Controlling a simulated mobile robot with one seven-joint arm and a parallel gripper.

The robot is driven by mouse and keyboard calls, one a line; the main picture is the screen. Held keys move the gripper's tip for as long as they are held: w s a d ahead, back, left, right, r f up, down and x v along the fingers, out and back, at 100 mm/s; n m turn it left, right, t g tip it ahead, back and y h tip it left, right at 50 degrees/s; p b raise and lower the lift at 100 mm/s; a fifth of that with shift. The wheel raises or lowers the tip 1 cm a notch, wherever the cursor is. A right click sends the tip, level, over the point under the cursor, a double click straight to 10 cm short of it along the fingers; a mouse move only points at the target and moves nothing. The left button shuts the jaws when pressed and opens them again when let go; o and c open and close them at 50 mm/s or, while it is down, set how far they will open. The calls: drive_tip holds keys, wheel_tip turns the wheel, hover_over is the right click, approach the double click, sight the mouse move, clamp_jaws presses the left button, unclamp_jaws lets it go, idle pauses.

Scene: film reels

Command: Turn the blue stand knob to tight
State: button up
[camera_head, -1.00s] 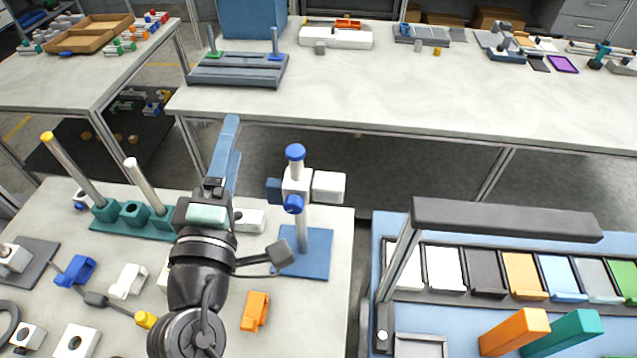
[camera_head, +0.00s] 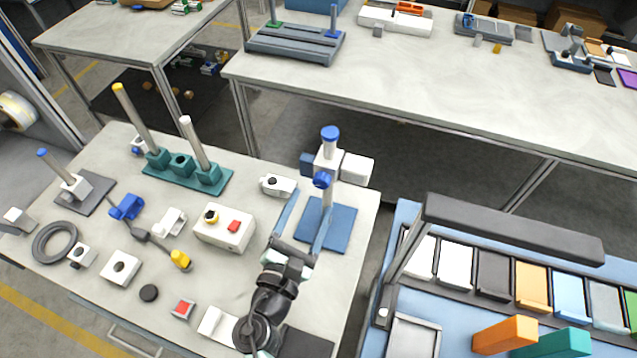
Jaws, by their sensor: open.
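The stand has a blue square base (camera_head: 345,232), an upright post with a blue cap (camera_head: 330,133) on top, and a white clamp block (camera_head: 327,160) near the top of the post. The blue knob (camera_head: 322,180) faces me low on the front of the clamp block. My gripper (camera_head: 311,198) is open and empty, its two blue-grey fingers spread apart and pointing at the stand. In the picture the fingertips lie just below the knob, one at each side; I see no contact and cannot tell the depth gap. Part of the base is hidden behind the right finger.
A white box with a red button (camera_head: 225,227) and a small white block (camera_head: 278,185) sit left of the stand. A teal rack (camera_head: 188,173) with posts stands further left. A blue bench with a dark overhead bar (camera_head: 510,228) is at the right.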

sight(320, 185)
drive_tip(key=x, duration=0.5)
drive_tip(key=shift+d, duration=0.1)
clamp_jaws()
